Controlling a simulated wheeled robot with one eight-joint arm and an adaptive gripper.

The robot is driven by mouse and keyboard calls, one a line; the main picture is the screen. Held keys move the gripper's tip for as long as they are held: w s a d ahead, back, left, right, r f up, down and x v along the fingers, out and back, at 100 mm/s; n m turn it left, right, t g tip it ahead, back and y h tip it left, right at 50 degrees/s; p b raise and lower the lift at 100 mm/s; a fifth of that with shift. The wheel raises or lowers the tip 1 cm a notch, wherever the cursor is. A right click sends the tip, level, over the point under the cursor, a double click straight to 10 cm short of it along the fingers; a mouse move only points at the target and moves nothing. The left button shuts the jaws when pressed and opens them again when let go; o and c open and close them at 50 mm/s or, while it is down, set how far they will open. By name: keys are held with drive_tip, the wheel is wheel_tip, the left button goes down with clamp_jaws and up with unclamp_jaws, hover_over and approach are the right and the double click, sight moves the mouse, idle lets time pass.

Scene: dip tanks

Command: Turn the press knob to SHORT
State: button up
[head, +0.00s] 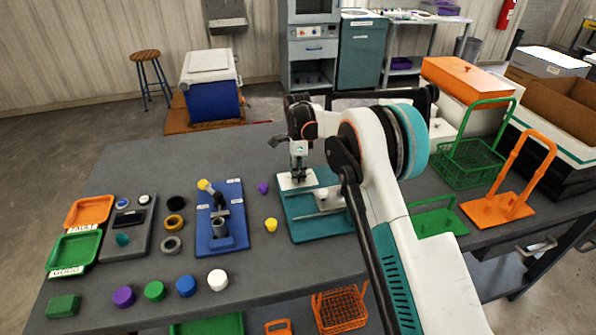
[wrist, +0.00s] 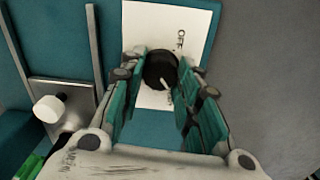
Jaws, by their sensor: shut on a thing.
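The press knob (wrist: 161,70) is black and round with a white pointer line, on a white label plate (wrist: 193,22) fixed to the teal press (head: 313,230). The plate reads OFF above the knob in the wrist view. The pointer aims down and slightly right in that view, toward a second label that is mostly hidden by my finger. My gripper (head: 298,179) reaches down over the plate in the head view. Its teal-padded fingers are shut on the knob, one at each side. The knob itself is hidden in the head view.
A blue stand (head: 222,240) with a yellow ball-topped lever stands left of the press. A yellow piece (head: 271,225) and a purple piece (head: 262,188) lie between them. A green rack (head: 433,222) and an orange rack (head: 497,209) stand to the right, beyond my arm.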

drive_tip(key=shift+m, duration=0.7)
drive_tip(key=o, duration=1.1)
drive_tip(key=shift+c, duration=0.2)
wheel_tip(320, 180, up, 12)
drive_tip(key=shift+w, duration=0.2)
